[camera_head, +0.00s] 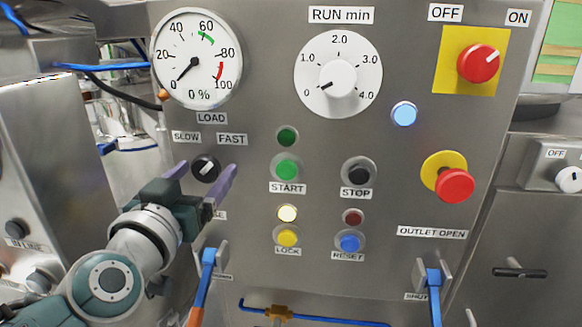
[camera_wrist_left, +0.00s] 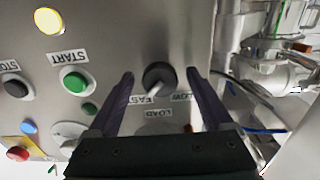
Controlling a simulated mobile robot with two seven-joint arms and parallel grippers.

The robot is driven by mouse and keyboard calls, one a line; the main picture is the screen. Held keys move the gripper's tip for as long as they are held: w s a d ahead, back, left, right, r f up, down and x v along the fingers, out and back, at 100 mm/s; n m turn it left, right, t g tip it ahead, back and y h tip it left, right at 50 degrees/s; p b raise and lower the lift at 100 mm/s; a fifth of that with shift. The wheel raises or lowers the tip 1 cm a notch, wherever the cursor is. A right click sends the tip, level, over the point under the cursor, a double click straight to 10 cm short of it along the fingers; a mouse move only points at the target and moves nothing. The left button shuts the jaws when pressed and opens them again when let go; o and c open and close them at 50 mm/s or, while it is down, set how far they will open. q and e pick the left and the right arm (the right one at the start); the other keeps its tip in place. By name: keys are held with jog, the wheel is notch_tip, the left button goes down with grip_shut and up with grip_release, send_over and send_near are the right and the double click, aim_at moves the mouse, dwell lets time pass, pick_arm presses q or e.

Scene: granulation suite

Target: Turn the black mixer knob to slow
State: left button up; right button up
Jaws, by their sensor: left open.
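The black mixer knob (camera_head: 206,168) is on the steel panel below the load dial, under the SLOW (camera_head: 186,137) and FAST (camera_head: 232,140) labels. Its white pointer slants up and right, toward FAST. My left gripper (camera_head: 207,172) is open, with one purple finger on each side of the knob. In the left wrist view, which is upside down, the knob (camera_wrist_left: 158,74) sits between the open fingers (camera_wrist_left: 160,78) with gaps visible on both sides. I cannot tell how far the fingertips are from the panel. My right gripper is not in view.
The green START button (camera_head: 286,169) and black STOP button (camera_head: 359,172) are right of the knob. The load gauge (camera_head: 196,60) is above. A blue-handled lever (camera_head: 207,270) stands below the gripper. The red OFF/ON switch (camera_head: 478,63) is far right.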

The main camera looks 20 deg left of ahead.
pick_arm(q)
jog(key=shift+c, duration=0.3)
grip_shut()
jog(key=shift+n, duration=0.3)
jog(key=n, duration=0.3)
jog(key=shift+n, duration=0.4)
jog(key=n, duration=0.4)
jog(key=shift+d, duration=0.1)
jog(key=n, duration=0.5)
jog(key=shift+b, duration=0.3)
jog(key=shift+r+n, duration=0.1)
jog(key=shift+n, duration=2.1)
